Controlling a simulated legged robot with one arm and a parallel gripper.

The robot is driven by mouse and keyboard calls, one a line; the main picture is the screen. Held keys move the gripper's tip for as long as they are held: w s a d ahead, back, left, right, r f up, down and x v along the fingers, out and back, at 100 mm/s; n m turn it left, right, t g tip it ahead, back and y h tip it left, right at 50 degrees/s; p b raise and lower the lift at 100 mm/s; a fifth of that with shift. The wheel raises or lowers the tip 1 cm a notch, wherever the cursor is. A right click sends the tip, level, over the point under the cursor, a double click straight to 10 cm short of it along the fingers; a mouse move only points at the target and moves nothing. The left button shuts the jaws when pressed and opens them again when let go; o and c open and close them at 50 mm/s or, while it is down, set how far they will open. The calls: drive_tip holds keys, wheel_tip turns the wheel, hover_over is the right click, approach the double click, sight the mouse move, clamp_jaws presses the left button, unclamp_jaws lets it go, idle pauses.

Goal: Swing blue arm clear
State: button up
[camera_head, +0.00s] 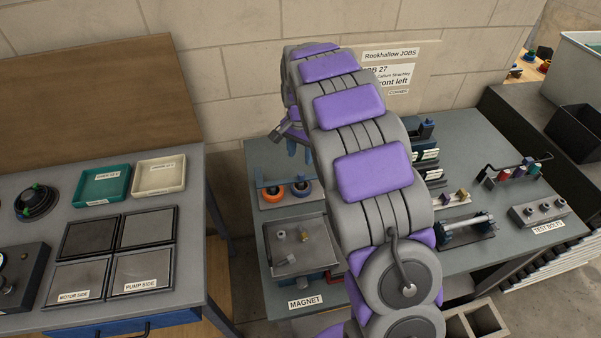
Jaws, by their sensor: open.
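A thin blue arm (273,183) runs level across a small fixture at the back left of the right-hand bench. An orange ring (274,194) and a dark blue ring (301,189) sit on the fixture, below and beside it. My gripper (299,153) is above this fixture with its fingers pointing down, open and with nothing seen between them. It appears apart from the blue arm. My own arm covers the middle of the bench and may hide the arm's right end.
A grey tray (283,266) with small metal parts lies in front of the fixture, by the MAGNET label (306,302). Right of my arm are a clamped rod (467,228), a rack of coloured pieces (515,172) and a TEST BOLTS block (538,210). The left bench (190,230) stands across a gap.

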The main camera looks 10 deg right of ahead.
sight(301, 173)
wheel_tip(301, 173, down, 8)
drive_tip(key=shift+f+b, duration=0.1)
drive_tip(key=shift+b, duration=0.55)
drive_tip(key=shift+c, duration=0.4)
clamp_jaws()
